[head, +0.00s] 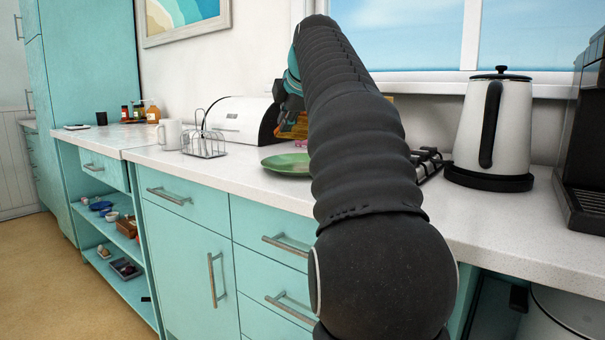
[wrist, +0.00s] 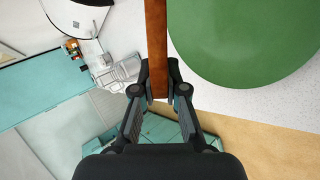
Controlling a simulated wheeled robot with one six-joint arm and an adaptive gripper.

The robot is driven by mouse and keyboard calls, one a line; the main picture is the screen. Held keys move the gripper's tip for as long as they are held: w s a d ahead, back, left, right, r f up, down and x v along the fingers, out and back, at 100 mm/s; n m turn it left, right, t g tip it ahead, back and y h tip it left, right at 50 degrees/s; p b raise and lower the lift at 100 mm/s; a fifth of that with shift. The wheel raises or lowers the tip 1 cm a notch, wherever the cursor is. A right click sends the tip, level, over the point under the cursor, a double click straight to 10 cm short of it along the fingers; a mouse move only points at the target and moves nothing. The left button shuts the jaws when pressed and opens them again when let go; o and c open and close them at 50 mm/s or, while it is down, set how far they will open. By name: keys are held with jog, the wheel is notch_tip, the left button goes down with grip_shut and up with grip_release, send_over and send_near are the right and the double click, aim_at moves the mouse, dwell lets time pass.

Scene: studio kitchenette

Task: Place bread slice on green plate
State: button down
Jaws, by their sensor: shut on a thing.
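My gripper (wrist: 160,90) is shut on the bread slice (wrist: 156,40), which shows edge-on as a narrow brown strip in the wrist view. The green plate (wrist: 240,40) lies to the right of the slice there, with a gap between them in the picture. In the head view the plate (head: 284,165) sits on the counter, its right part hidden behind my arm. A golden-brown bit of the slice (head: 291,127) shows above the plate, left of my arm. My gripper (head: 284,98) is mostly hidden in that view.
A wire rack (head: 204,144), a white mug (head: 170,134) and a white bread bin (head: 240,119) stand left of the plate. A kettle (head: 492,130) and a black coffee machine (head: 588,150) stand at the right. The counter's front edge (head: 225,185) is close to the plate.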

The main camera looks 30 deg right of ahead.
jog(key=shift+f+b, duration=2)
jog(key=shift+f, duration=0.65)
jog(key=c, duration=1.4)
grip_release()
jog(key=shift+p+v, duration=1.25)
jog(key=shift+v, duration=2.75)
jog(key=r+p, duration=0.2)
jog(key=s+r+p, duration=0.1)
jog(key=r+p, duration=0.1)
jog(key=r, duration=0.1)
jog(key=s+r+p, duration=0.1)
jog(key=r+p, duration=0.1)
jog(key=r, duration=0.1)
jog(key=shift+s+a+p, duration=0.1)
jog(key=shift+a+p, duration=0.2)
jog(key=shift+p, duration=0.1)
